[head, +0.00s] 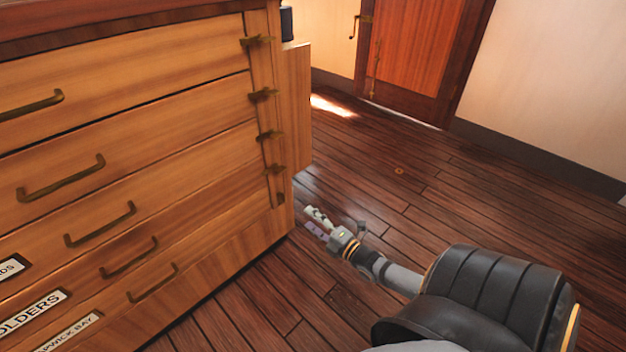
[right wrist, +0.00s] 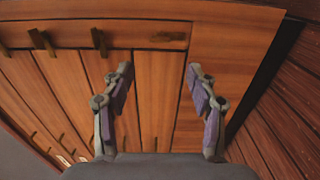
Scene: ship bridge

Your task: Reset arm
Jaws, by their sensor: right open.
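My right gripper (head: 316,222) is low over the wooden floor, just right of the lower corner of the wooden drawer cabinet (head: 225,235). In the right wrist view its two fingers (right wrist: 160,90) with purple pads stand apart, with nothing between them. The cabinet's wooden front (right wrist: 155,100) fills most of that view beyond the fingers. I cannot tell whether the gripper touches the cabinet. My right arm comes in from the lower right of the head view. My left gripper is not in view.
The cabinet has several drawers with brass handles (head: 62,180) and brass catches along its right edge (head: 268,136). Labels (head: 40,310) mark the lower drawers. The plank floor (head: 450,200) is open to the right. A wooden door (head: 412,45) stands at the back.

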